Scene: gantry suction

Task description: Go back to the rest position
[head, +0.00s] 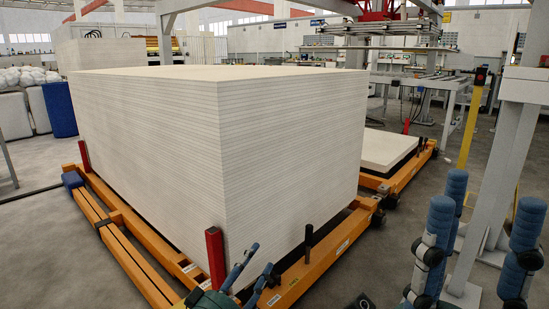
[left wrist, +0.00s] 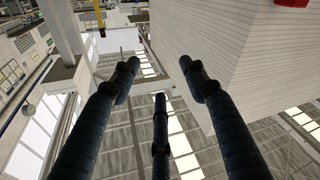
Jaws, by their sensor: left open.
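My left gripper (head: 247,262) is low in the head view, in front of the near corner of the large board stack. In the left wrist view its dark blue fingers (left wrist: 158,80) are spread apart with nothing between them. My right gripper (head: 484,205) is at the lower right of the head view. Its thick blue fingers point up and stand apart, with nothing held between them. The right gripper is not seen in the left wrist view.
The tall white board stack (head: 290,140) sits on an orange frame (head: 135,250) with red posts (head: 215,255). It also fills the upper right of the left wrist view (left wrist: 245,50). A low stack (head: 388,148) lies behind. A grey steel column (head: 505,160) stands near the right gripper.

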